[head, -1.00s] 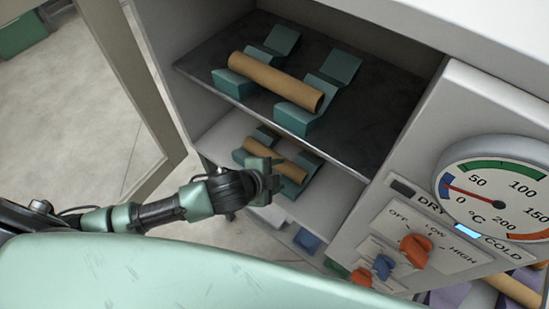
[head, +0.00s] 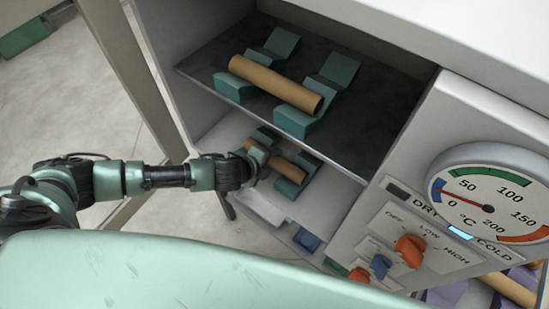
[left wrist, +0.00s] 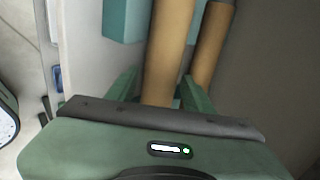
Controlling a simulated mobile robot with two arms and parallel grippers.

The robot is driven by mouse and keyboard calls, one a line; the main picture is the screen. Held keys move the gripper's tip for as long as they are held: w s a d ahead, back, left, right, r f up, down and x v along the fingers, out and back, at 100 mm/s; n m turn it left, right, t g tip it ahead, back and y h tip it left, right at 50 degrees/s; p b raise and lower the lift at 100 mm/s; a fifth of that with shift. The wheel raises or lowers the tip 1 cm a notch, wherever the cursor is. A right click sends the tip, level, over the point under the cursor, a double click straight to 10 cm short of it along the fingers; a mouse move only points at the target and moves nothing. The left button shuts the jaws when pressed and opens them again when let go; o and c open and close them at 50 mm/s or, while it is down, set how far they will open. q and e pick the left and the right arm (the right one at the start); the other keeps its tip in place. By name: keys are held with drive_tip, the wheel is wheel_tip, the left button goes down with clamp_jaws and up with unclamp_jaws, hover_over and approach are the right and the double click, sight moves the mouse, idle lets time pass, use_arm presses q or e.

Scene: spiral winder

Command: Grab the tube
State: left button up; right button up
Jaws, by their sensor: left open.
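A brown tube (head: 288,168) lies across teal V-shaped cradles (head: 290,188) on the cabinet's lower shelf. A second brown tube (head: 275,84) lies on teal cradles (head: 296,122) on the dark upper shelf. My left gripper (head: 254,163) is at the lower tube's left end, below the upper shelf, and hides part of that end. In the left wrist view my left gripper (left wrist: 160,92) is open. A tube (left wrist: 170,50) runs between its fingers there, and another tube (left wrist: 210,45) shows just right of it. Contact cannot be told. My right gripper is not in view.
The upper shelf (head: 370,125) overhangs the lower shelf. The cabinet's open door (head: 140,85) stands at the left. A control panel with a gauge (head: 488,208) and an orange knob (head: 410,250) is at the right. A blue object (head: 307,239) sits below the lower shelf.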

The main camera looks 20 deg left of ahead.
use_arm(q)
drive_tip(key=shift+w+d+f, duration=0.1)
drive_tip(key=shift+w+f, duration=0.1)
clamp_jaws()
drive_tip(key=shift+r, duration=0.15)
